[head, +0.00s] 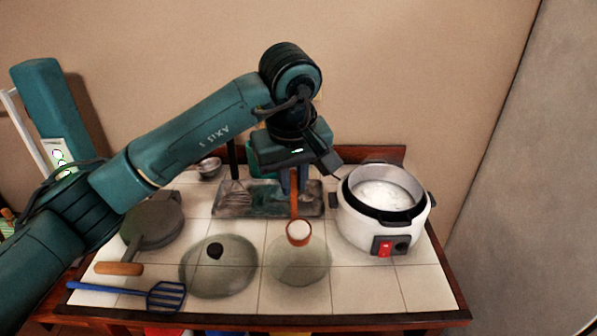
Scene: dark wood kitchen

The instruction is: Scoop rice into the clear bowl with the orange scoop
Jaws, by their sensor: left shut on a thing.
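The orange scoop (297,241) hangs from my left gripper (293,176), which is shut on its upright handle. White rice (298,229) shows in the scoop's cup. The clear bowl (301,268) stands on the tiled tabletop below the cup, which overlaps the bowl's far part in the head view. I cannot tell the exact height of the cup over the bowl. The white rice cooker (360,231) stands open at the right, with white rice (382,194) inside. My right gripper is not in view.
A glass lid (219,270) with a dark knob lies left of the bowl. A blue spatula (130,291) lies at the front left, and a dark pan (153,222) behind it. A dark tray (262,205) is at the back. The tiles right of the bowl are clear.

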